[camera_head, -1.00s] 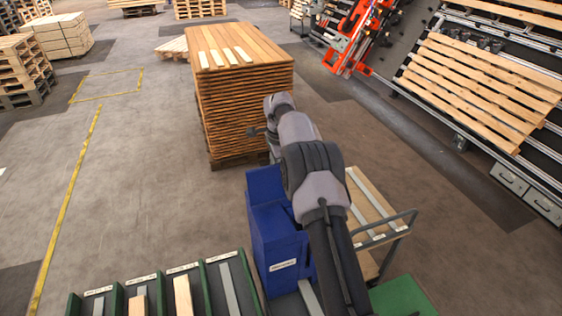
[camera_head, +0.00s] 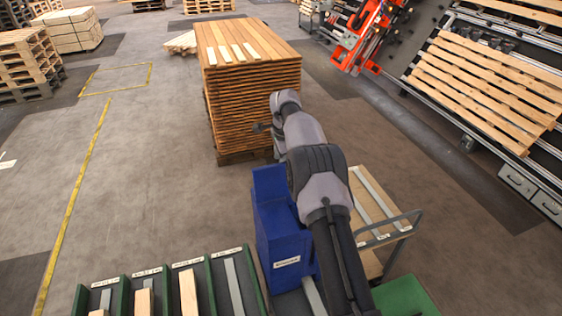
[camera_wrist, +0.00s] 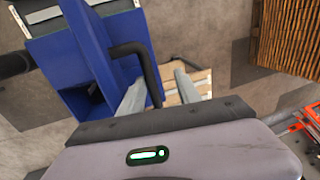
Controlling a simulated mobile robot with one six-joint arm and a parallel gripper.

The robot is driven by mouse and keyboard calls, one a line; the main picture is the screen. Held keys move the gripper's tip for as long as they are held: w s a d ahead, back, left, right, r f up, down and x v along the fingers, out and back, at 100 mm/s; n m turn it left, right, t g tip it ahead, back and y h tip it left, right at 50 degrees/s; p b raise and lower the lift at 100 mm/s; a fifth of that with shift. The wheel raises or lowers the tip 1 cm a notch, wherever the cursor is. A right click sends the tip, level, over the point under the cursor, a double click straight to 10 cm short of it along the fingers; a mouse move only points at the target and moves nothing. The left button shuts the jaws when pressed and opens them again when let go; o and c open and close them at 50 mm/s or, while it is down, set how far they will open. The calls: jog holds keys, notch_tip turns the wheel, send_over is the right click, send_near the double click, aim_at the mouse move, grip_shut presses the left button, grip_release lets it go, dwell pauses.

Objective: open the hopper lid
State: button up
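The hopper is a tall blue box (camera_head: 283,238) with a white label on its front, left of my arm in the head view. In the wrist view the blue hopper (camera_wrist: 60,45) fills the upper left, with a dark recess at its lower side. I cannot tell the lid apart from the body clearly. My gripper (camera_wrist: 158,72) has its two grey fingers apart, with a dark bent bar (camera_wrist: 140,52) running down between or behind them. I cannot tell whether they touch it.
A cart (camera_head: 375,215) with boards and a metal handle stands right of the hopper. A tall board stack (camera_head: 252,110) stands beyond. Green-walled bins (camera_head: 122,296) with slats lie front left. A pallet rack (camera_head: 480,90) and orange machine (camera_head: 362,38) are at upper right. Floor at left is open.

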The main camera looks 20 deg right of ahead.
jog(key=shift+s+f, duration=0.2)
jog(key=shift+f, duration=0.15)
jog(key=shift+s+f, duration=0.1)
jog(key=shift+s, duration=0.05)
jog(key=b+v, duration=0.1)
jog(key=v, duration=1.7)
jog(key=shift+w, duration=0.25)
